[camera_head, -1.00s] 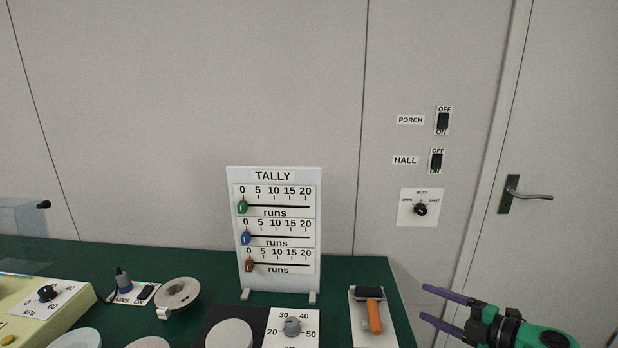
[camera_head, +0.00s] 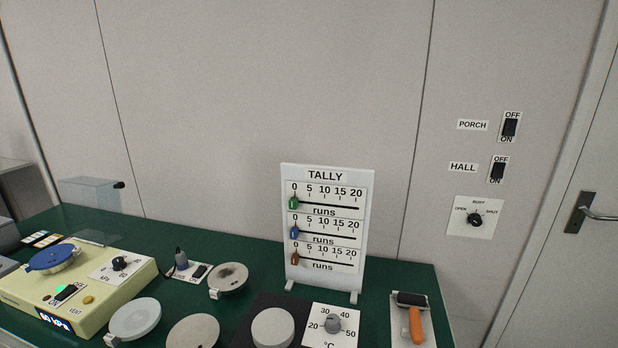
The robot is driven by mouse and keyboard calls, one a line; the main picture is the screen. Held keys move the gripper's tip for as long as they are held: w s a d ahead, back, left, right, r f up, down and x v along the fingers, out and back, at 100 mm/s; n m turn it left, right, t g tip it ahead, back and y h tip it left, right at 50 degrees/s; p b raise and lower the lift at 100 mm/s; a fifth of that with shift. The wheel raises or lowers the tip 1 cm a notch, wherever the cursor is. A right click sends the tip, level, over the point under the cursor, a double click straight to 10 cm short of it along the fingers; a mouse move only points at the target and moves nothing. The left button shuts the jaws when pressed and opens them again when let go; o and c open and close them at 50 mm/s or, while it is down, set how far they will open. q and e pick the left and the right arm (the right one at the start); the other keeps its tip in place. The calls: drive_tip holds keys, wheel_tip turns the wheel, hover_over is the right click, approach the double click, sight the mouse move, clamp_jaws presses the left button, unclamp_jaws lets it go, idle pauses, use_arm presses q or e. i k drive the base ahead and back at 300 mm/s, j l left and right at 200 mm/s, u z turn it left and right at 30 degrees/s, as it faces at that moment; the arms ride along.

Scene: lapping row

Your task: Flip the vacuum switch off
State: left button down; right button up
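A lit green rocker switch (camera_head: 66,291) with an ON label sits on top of the pale yellow machine (camera_head: 122,298) at the left of the table. The machine's front display (camera_head: 53,321) is lit and reads in kPa, so this looks like the vacuum switch. A black knob (camera_head: 120,263) on a white dial plate and an orange button (camera_head: 88,300) are on the same top. A blue round piece (camera_head: 53,259) sits at its back left. Neither of my grippers is in view.
A small black rocker (camera_head: 200,271) stands behind the machine's right side. A TALLY board (camera_head: 327,270) stands mid-table. Wall switches for PORCH (camera_head: 510,127) and HALL (camera_head: 497,170) are at right.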

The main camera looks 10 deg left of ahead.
sight(71, 288)
drive_tip(key=u, duration=1.95)
